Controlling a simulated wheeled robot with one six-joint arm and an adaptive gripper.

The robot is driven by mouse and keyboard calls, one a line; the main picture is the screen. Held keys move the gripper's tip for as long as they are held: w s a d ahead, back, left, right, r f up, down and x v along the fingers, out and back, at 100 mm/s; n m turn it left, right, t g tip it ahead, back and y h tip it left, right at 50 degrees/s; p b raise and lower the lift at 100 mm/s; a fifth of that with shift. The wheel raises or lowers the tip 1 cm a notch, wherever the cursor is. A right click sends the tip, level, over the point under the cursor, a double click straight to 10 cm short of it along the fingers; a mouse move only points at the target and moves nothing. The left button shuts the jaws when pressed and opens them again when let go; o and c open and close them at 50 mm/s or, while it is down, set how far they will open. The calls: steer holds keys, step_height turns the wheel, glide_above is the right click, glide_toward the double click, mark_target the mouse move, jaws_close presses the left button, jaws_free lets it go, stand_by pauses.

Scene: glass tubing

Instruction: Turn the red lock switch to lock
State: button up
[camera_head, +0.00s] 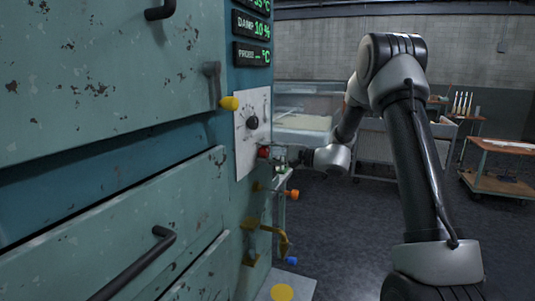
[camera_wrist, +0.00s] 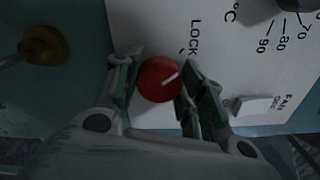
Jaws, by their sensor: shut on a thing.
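The red lock switch (camera_wrist: 158,79) is a round red knob with a white pointer line, on a white panel (camera_wrist: 150,25) in the wrist view. Its pointer is tilted up and to the right, towards the word LOCK printed above it. My gripper (camera_wrist: 160,82) has one finger on each side of the knob and is shut on it. In the head view the red switch (camera_head: 264,153) shows low on the panel, with my gripper (camera_head: 278,156) reaching it from the right. Parts of the fingers are dark and hard to make out.
A black dial (camera_head: 252,122) sits above the switch, and a white fan switch (camera_wrist: 254,105) is right of it in the wrist view. A drawer handle (camera_head: 135,262) juts out at lower left.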

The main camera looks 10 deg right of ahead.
steer(key=shift+n, duration=0.6)
steer(key=o, duration=1)
steer(key=v, duration=1.2)
